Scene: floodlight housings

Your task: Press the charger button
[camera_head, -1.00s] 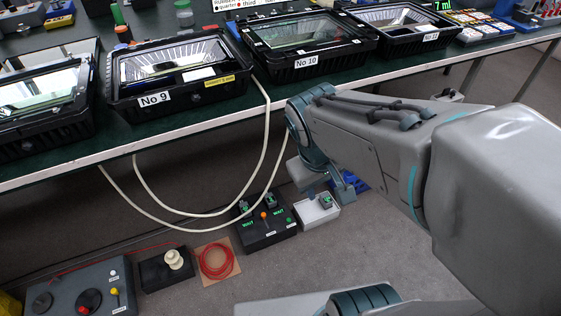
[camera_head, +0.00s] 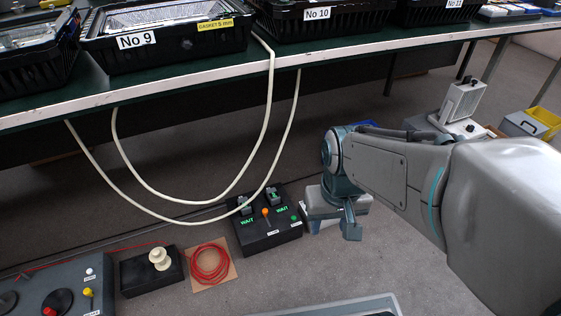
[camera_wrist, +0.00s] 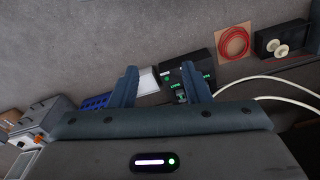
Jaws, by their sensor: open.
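The black charger box (camera_head: 268,236) sits on the floor under the bench. It has two lit green WAIT signs, an orange lever (camera_head: 265,213) and a small green button (camera_head: 294,217) near its right edge. Small dark-green units stand in its back part. In the wrist view the charger (camera_wrist: 205,62) shows at and beyond the right finger, which hides part of it. My gripper (camera_head: 348,222) is above the floor, just right of the charger in the head view, and apart from it as far as I can tell. Its fingers (camera_wrist: 159,70) are spread with nothing between them.
A pale box (camera_head: 313,222) stands behind my gripper, partly hidden. Left of the charger lie a red cable coil (camera_head: 209,264), a black box with a cream knob (camera_head: 160,262) and a grey control panel (camera_head: 72,290). A white cable loop (camera_head: 200,219) hangs from the bench close to the charger.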

